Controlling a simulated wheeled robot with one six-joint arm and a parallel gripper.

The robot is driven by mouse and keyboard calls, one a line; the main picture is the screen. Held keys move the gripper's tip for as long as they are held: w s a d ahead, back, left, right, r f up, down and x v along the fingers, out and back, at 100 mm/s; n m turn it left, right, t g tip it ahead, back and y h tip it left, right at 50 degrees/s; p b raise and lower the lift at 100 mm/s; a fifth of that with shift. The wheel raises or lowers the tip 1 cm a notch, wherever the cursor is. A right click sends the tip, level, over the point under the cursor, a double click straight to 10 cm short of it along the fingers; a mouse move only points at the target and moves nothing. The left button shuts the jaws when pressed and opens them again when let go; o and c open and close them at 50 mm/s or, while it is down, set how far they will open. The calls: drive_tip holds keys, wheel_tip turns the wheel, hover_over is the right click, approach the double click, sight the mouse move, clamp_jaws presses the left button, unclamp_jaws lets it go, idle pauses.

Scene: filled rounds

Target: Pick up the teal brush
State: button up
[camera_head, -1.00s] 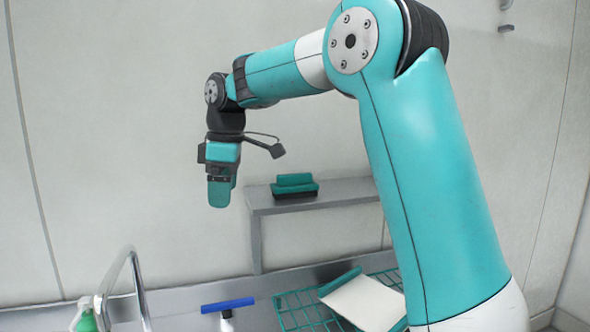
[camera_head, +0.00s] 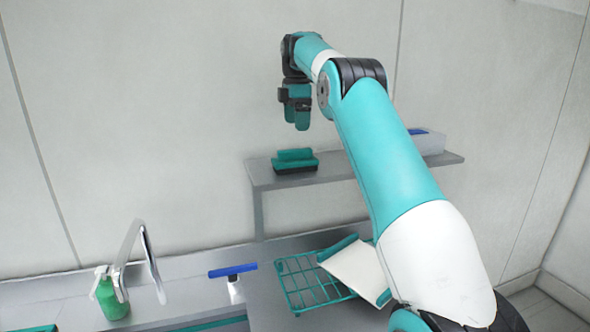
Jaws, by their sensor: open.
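The teal brush (camera_head: 295,159) lies on the grey shelf (camera_head: 262,176) near its left end, with a dark lower part under its teal top. My gripper (camera_head: 302,122) points down, above the brush in the picture and apart from it. It is open and nothing shows between its fingers. My arm hides the middle of the shelf.
A grey box with a blue top (camera_head: 428,142) stands on the shelf's right part. Below are a teal wire rack (camera_head: 300,283) with a white board (camera_head: 357,267), a blue squeegee (camera_head: 232,271), a metal faucet (camera_head: 135,250) and a green bottle (camera_head: 110,297).

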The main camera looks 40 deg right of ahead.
hover_over(295, 159)
drive_tip(key=d, duration=0.1)
drive_tip(key=f, duration=0.6)
drive_tip(key=shift+w+p, duration=0.35)
drive_tip(key=shift+w, duration=0.05)
drive_tip(key=shift+a+f+p, duration=0.1)
drive_tip(key=shift+f+p, duration=1.55)
drive_tip(key=shift+f, duration=1.05)
drive_tip(key=c, duration=1.1)
drive_tip(key=shift+o, duration=0.2)
drive_tip(key=shift+w+r, duration=0.1)
drive_tip(key=shift+r, duration=0.05)
drive_tip(key=shift+r+b, duration=0.4)
drive_tip(key=shift+b, duration=0.05)
wheel_tip(295, 159, up, 9)
drive_tip(key=shift+b, duration=1.1)
